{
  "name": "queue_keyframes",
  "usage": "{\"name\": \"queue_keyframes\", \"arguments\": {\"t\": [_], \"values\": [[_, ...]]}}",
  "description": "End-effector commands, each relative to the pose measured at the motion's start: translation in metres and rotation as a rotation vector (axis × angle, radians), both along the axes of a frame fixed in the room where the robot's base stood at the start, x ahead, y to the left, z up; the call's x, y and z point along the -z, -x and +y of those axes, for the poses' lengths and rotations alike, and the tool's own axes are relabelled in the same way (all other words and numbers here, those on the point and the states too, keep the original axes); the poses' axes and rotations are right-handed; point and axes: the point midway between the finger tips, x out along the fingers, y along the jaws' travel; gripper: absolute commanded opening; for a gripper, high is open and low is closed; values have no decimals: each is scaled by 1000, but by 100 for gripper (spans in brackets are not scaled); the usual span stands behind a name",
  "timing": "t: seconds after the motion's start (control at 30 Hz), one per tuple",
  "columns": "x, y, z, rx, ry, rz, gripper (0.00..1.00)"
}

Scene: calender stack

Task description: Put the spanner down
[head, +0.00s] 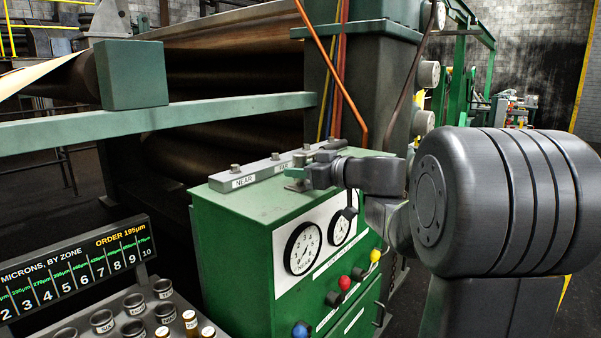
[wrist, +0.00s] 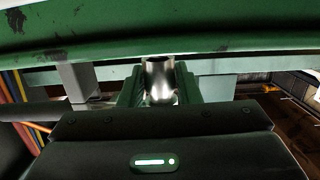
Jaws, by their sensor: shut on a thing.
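My gripper (head: 297,178) is just above the top of the green cabinet (head: 235,208), near its right rear part. In the wrist view its green fingers (wrist: 158,90) are closed around a bright steel cylinder, which I take to be part of the spanner (wrist: 158,78). The rest of the spanner is hidden or too small to make out in the head view. I cannot tell whether the spanner touches the cabinet top.
A grey strip (head: 257,175) with studs and labels NEAR and FAR runs along the cabinet's back edge. Dials (head: 302,248) and coloured buttons (head: 344,283) are on its front. A green beam (head: 150,121) crosses behind. A tray of cups (head: 135,306) is at lower left.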

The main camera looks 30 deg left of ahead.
Motion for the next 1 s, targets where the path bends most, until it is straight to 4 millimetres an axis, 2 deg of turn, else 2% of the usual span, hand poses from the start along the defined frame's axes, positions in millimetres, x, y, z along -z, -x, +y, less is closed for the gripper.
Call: {"name": "queue_keyframes", "arguments": {"t": [0.67,0.7,0.77,1.0], "values": [[10,0,0,0,-1,-1,0],[11,0,0,0,0,0,38],[11,0,0,0,0,0,50],[11,0,0,0,0,0,52]]}}
